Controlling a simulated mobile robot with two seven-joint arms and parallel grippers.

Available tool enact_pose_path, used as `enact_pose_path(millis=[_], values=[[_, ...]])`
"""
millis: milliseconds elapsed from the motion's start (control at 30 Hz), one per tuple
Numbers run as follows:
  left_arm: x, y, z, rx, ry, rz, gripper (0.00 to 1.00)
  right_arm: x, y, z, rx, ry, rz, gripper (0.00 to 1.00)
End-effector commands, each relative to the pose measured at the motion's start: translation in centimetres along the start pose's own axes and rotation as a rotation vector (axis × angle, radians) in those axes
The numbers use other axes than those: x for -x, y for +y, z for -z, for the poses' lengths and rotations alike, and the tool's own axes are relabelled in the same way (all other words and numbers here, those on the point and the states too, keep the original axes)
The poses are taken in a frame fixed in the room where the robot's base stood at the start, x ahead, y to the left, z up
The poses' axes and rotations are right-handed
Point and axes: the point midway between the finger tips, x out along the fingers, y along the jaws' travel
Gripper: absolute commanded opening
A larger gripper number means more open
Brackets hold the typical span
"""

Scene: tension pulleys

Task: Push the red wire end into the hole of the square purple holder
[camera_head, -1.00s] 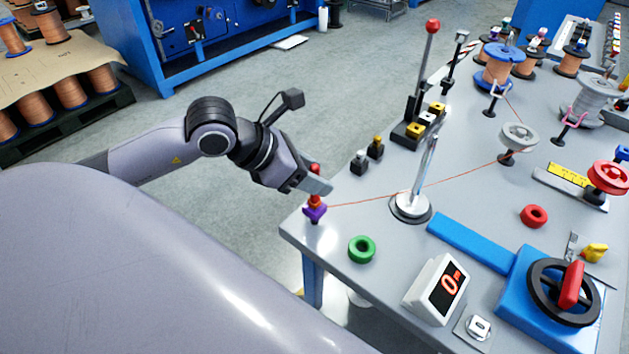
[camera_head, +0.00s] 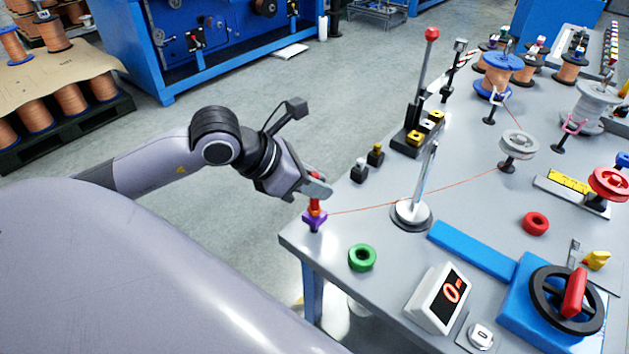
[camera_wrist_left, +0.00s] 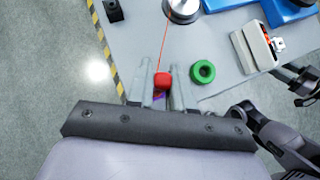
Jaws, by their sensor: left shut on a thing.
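The red wire end (camera_head: 315,191) stands upright over the square purple holder (camera_head: 315,220) at the table's near left corner. My left gripper (camera_head: 317,188) is shut on the red wire end. In the left wrist view, its red top (camera_wrist_left: 162,80) shows between the two fingers, with a bit of purple below it. The wire end's lower part meets the holder, but I cannot tell how deep it sits in the hole. A thin copper-red wire (camera_head: 380,207) runs from it to the right, past the silver post.
A green ring (camera_head: 362,257) lies close to the right of the holder. The silver post (camera_head: 411,214) on a round base, a display reading 0 (camera_head: 438,295) and a blue crank unit (camera_head: 550,290) stand further right. Black blocks (camera_head: 367,165) sit behind, near the table's left edge.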

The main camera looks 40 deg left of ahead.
Motion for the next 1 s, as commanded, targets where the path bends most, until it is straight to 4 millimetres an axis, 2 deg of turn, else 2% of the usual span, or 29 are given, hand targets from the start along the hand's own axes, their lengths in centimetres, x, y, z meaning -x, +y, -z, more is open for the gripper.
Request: enact_pose_path(millis=[1000], values=[[0.87, 0.0, -0.86, 0.0, 0.0, 0.0, 0.0, 0.26, -0.08, 0.46, 0.0, 0.002, 0.001, 0.51]])
